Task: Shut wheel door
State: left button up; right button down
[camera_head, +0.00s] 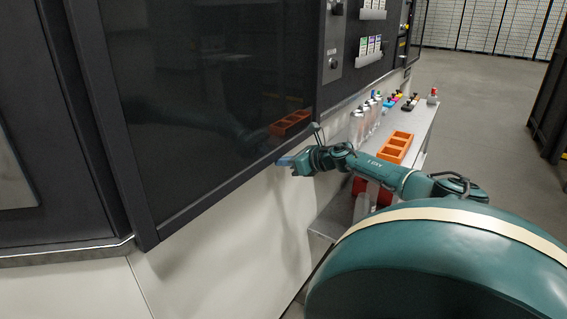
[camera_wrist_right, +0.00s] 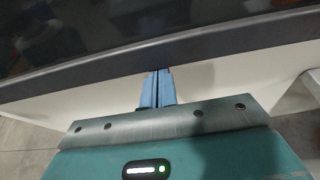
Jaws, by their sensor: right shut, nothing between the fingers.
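The wheel door is probably the large dark glossy panel (camera_head: 200,95) with a black frame, on the front of the machine in the head view; I cannot tell for sure whether it is fully closed. My right gripper (camera_head: 283,161) is shut and empty, close to the panel's lower frame edge. In the right wrist view its blue fingers (camera_wrist_right: 158,85) are together, with the tips at the dark frame bar (camera_wrist_right: 160,56). Whether they touch it I cannot tell. My left gripper is not in view.
An orange compartment tray (camera_head: 396,147) stands on a grey side table (camera_head: 424,112), with several bottles (camera_head: 358,128) and small coloured items (camera_head: 410,102) behind it. A red box (camera_head: 372,190) sits lower down. Open grey floor (camera_head: 480,90) lies to the right.

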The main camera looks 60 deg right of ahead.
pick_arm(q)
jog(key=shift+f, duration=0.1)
pick_arm(e)
jog(key=shift+w+d+r, duration=0.15)
jog(key=shift+d+r, duration=0.05)
jog(key=shift+r, duration=0.4)
jog(key=f+b, duration=0.4)
jog(key=shift+a+f, duration=0.2)
jog(key=shift+f, duration=0.15)
pick_arm(q)
jog(key=p, duration=0.4)
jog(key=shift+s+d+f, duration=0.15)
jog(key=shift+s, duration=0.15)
pick_arm(e)
jog(key=v, duration=1)
jog(key=shift+s+f, duration=0.2)
jog(key=shift+f, duration=0.1)
